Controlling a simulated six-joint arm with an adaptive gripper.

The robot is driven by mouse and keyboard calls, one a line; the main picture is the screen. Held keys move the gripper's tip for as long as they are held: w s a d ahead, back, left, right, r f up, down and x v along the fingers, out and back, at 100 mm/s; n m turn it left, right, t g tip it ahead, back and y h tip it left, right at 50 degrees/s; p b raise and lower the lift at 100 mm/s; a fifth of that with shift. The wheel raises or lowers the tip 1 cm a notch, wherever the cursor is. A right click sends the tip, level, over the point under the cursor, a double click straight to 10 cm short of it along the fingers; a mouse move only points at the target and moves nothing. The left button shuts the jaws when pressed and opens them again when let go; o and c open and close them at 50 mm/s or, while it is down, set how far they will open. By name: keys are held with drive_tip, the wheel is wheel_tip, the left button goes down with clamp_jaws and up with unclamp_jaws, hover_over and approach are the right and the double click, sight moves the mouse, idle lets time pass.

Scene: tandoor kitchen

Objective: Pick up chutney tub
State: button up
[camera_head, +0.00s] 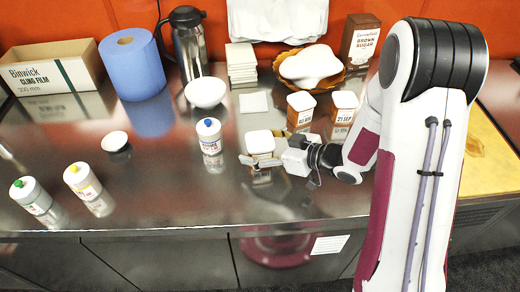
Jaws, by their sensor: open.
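Three squarish tubs with white lids stand on the steel counter. I cannot tell from the labels which holds chutney. The nearest tub (260,143) is right beside my gripper (258,172), its lower part partly hidden by the fingers. The other two, a tub with an orange label (300,112) and a tub dated 21 SEP (343,107), stand farther back to the right. My gripper is low over the counter, pointing left, open. It appears empty; I cannot tell whether a finger touches the nearest tub.
A blue-capped bottle (209,137) stands just left of the nearest tub. A white bowl (205,93), a steel flask (188,45) and a bread basket (310,68) are behind. Two bottles, yellow-capped (84,182) and green-capped (32,196), stand front left. The front middle counter is clear.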

idle(0.5)
drive_tip(key=c, duration=1.5)
drive_tip(key=shift+r, duration=0.2)
drive_tip(key=shift+r, duration=4.85)
